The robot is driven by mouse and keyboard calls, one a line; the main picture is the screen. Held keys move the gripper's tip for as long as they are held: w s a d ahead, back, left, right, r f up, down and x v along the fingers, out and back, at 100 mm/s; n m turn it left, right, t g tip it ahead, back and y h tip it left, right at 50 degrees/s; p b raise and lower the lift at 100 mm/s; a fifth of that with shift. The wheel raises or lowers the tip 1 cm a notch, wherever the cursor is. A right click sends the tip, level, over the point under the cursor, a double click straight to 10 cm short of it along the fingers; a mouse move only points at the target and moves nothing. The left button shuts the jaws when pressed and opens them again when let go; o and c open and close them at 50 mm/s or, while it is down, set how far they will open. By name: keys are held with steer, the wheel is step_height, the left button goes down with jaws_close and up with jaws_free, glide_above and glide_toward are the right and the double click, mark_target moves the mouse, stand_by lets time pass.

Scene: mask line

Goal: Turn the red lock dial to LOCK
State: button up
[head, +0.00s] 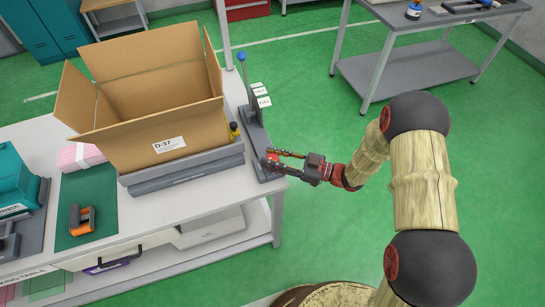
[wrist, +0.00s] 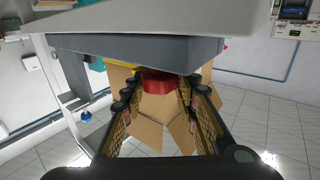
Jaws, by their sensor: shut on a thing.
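The red lock dial (head: 269,163) sits at the near end of a dark grey lever stand (head: 251,128) on the right edge of the white table. In the wrist view the red dial (wrist: 160,82) lies between my two fingers. My gripper (head: 276,160) reaches in from the right and is shut on the dial. The fingers hide part of the dial. I cannot read its LOCK mark or its turn angle. A tall lever with a blue knob (head: 241,56) rises from the far end of the stand.
An open cardboard box (head: 165,122) marked D-37 stands on a grey platform (head: 185,175) left of the stand. An orange and grey tool (head: 81,220) lies on a green mat (head: 100,190). Small white labels (head: 261,93) show beside the lever. Green floor right of the table is clear.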

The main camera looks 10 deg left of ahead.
steer(key=shift+r+m+t+p, duration=0.15)
steer(key=shift+m+t+p, duration=0.25)
steer(key=shift+t+p, duration=0.25)
steer(key=shift+c, duration=0.3)
steer(key=shift+m+t+h, duration=0.3)
steer(key=shift+m+t, duration=0.1)
steer(key=shift+t, duration=0.25)
steer(key=o, duration=1.1)
steer(key=shift+o, duration=0.2)
steer(key=v, duration=1.2)
steer(key=shift+f, duration=0.25)
